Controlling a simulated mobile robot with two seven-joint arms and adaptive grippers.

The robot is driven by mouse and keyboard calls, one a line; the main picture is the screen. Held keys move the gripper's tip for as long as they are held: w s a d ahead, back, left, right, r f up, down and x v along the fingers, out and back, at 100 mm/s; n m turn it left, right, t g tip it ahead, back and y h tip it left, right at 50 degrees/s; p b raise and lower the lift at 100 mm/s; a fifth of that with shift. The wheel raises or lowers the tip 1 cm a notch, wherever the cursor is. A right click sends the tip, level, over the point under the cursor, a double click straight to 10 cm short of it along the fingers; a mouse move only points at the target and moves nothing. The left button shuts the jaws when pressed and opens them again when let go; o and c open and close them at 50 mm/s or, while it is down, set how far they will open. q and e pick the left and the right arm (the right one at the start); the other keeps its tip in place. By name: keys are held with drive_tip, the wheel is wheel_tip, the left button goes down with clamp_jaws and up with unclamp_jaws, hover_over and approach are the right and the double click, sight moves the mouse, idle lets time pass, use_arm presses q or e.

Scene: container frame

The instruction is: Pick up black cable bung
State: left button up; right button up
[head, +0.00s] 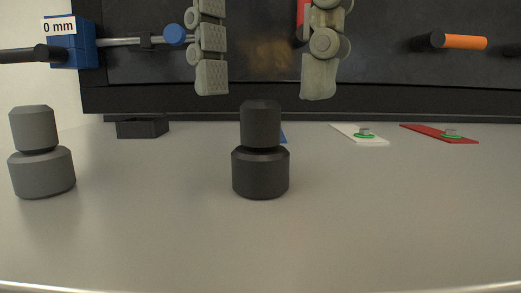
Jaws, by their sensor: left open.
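The black cable bung (260,172) stands upright on the grey table, near the middle of the view. It has a wide lower body and a narrower top. My left gripper (265,93) hangs from the top edge with its two grey fingers spread wide apart. In the picture its fingertips are just above the bung's top, one on each side. The gripper is empty and does not appear to touch the bung. My right gripper is not in view.
A similar grey bung (42,172) stands at the left. Behind are a small black block (142,128), a partly hidden blue piece (283,133), a white plate (372,140) and a red plate (425,131). The table (400,220) front right is clear.

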sight(260, 101)
use_arm(q)
wheel_tip(260, 101, down, 4)
drive_tip(key=shift+w+r, duration=0.15)
drive_tip(key=shift+r, duration=0.05)
drive_tip(key=shift+f, duration=0.1)
drive_tip(key=c, duration=1.1)
drive_tip(key=shift+c, duration=0.6)
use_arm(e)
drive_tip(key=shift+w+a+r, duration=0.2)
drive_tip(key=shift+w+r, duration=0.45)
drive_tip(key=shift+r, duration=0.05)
